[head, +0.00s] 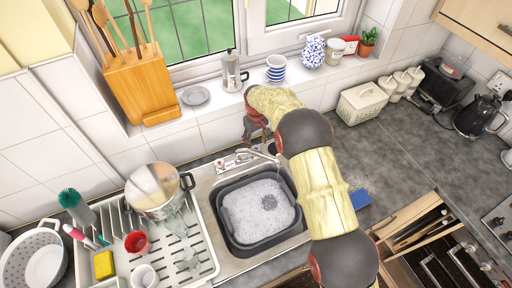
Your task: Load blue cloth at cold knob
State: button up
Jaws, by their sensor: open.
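The sink tap (241,158) stands behind the soapy black basin (230,236), its spout reaching forward over the basin. A small knob (220,167) shows at its left end; the right end lies close to my gripper and is hard to make out. My gripper (249,140) is open, near the wall behind the tap, small and partly hidden by my own arm. No object shows clearly in it. A small blue cloth or sponge-like piece (360,198) lies on the worktop to the right of my arm.
A white drainer (205,262) with a steel pot (155,190), red cup (136,243) and yellow sponge (104,265) is left of the sink. A moka pot (232,72) and striped crockery (276,69) stand on the sill. Worktop (400,150) is clear at right.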

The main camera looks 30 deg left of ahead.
notch_tip(320, 180, up, 8)
dwell(0.5)
jog(key=w+d+r+m+t+b, duration=0.1)
jog(key=d+r+m+b, duration=0.35)
jog(key=d+r, duration=0.9)
jog(key=s+d+r+m+t+y+b, duration=0.1)
jog(key=s+d+r+b, duration=0.2)
jog(key=d, duration=0.5)
jog(key=s+d+r+t+b, duration=0.1)
jog(key=s+d+r+b, duration=0.15)
jog(key=d, duration=0.55)
jog(key=s+d+m+t+b, duration=0.1)
jog(key=s+d+m+b, duration=0.3)
jog(key=s+d, duration=0.95)
jog(key=s+d+f+m+b, duration=0.1)
jog(key=s+d+f+b, duration=0.2)
jog(key=s, duration=0.3)
jog(key=s+d+f+m+t+h+b, duration=0.1)
jog(key=s+d+f+b, duration=0.2)
jog(key=s, duration=0.4)
notch_tip(320, 180, down, 3)
jog(key=shift+d+r+t, duration=0.15)
jog(key=shift+d+t, duration=0.15)
jog(key=shift+d, duration=0.5)
